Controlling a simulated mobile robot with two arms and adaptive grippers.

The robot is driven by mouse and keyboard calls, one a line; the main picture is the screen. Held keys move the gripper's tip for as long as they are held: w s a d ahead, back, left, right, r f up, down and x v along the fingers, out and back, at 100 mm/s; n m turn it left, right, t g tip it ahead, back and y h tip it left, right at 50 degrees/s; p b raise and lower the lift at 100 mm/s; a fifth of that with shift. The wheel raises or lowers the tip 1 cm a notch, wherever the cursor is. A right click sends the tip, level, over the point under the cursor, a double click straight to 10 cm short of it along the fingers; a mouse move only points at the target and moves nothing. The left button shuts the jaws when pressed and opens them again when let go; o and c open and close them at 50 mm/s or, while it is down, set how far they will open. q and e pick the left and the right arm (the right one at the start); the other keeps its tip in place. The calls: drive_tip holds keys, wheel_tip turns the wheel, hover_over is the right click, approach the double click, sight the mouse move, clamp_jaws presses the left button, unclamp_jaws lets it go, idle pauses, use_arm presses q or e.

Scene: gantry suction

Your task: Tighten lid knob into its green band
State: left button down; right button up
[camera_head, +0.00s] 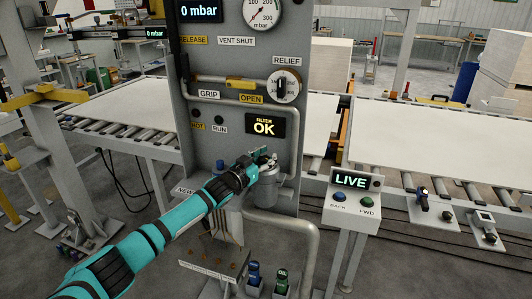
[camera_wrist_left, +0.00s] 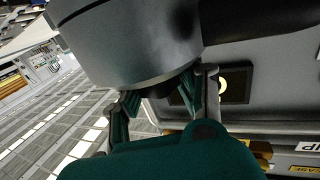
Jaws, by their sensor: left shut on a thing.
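My left arm reaches in from the lower left, and my left gripper (camera_head: 258,163) is at the top of the canister. In the left wrist view the grey round canister (camera_wrist_left: 150,45) fills the upper middle. My left gripper (camera_wrist_left: 160,97) has its green-padded fingers on either side of a small dark lid knob (camera_wrist_left: 178,86) and is shut on it. The green band and any mark on the knob cannot be made out. My right gripper is not in view.
A grey pipe (camera_head: 312,245) curves below the canister. A "LIVE" control post (camera_head: 352,192) stands to the right. The panel carries a relief dial (camera_head: 285,86) and a yellow grip lever (camera_head: 240,84). Roller conveyors with white sheets (camera_head: 445,132) lie behind.

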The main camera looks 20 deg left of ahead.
use_arm(q)
drive_tip(key=shift+s+f+m+g+h+b, duration=0.1)
drive_tip(key=shift+f+m+g+h+b, duration=0.1)
drive_tip(key=shift+m+g+h, duration=0.55)
drive_tip(key=shift+f+m+g+h+b, duration=0.2)
drive_tip(key=shift+m+h, duration=0.35)
drive_tip(key=shift+h, duration=0.4)
drive_tip(key=c, duration=1.5)
unclamp_jaws()
drive_tip(key=o, duration=0.7)
drive_tip(key=shift+s+a+r, duration=0.15)
drive_tip(key=shift+s+r, duration=0.1)
drive_tip(key=shift+r, duration=0.05)
drive_tip(key=shift+w, duration=0.15)
drive_tip(key=v, duration=1.2)
drive_tip(key=shift+f, duration=0.15)
